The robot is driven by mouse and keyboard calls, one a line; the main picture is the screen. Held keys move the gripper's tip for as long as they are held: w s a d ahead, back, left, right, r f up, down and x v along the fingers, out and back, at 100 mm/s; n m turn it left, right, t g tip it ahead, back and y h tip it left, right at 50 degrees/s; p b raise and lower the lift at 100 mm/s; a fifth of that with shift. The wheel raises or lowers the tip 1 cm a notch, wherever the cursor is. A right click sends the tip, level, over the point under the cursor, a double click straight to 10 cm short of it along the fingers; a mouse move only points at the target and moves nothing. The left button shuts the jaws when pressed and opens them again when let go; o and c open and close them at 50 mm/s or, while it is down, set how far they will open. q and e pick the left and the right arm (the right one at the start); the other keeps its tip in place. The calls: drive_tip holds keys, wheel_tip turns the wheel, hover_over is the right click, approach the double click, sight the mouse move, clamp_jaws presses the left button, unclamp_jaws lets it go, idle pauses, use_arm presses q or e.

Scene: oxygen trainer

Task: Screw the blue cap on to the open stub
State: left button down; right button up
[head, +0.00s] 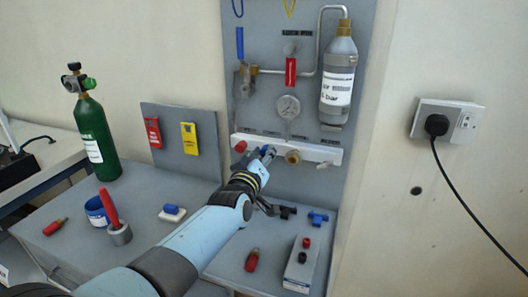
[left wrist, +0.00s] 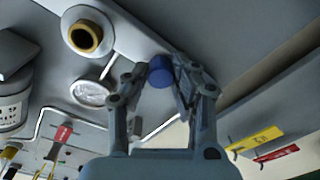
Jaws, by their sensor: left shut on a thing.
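My left gripper (head: 267,152) reaches up to the white manifold bar (head: 322,153) on the grey wall panel. In the left wrist view the gripper (left wrist: 161,80) is shut on the blue cap (left wrist: 160,70), which sits between its fingertips close to the bar. Whether the cap touches a stub is hidden behind it. A brass stub with a dark open middle (head: 293,157) is on the bar to the right of the gripper; it also shows in the left wrist view (left wrist: 82,37). A red cap (head: 241,146) is on the bar to the left. My right gripper is not in view.
A pressure gauge (head: 288,106) and a grey bottle (head: 339,85) are above the bar. The bench below holds a grey box with buttons (head: 302,265), a blue fitting (head: 318,217) and a red-handled tool (head: 109,208). A green cylinder (head: 95,140) stands at left.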

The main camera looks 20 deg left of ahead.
use_arm(q)
drive_tip(key=shift+s+f+m, duration=0.15)
drive_tip(key=shift+f+m, duration=0.15)
drive_tip(key=shift+f, duration=0.05)
drive_tip(key=m, duration=0.3)
drive_tip(key=shift+p, duration=0.3)
drive_tip(key=shift+m, duration=0.3)
drive_tip(key=shift+m, duration=0.5)
drive_tip(key=c, duration=1.4)
unclamp_jaws()
drive_tip(key=o, duration=0.3)
drive_tip(key=shift+r, duration=0.15)
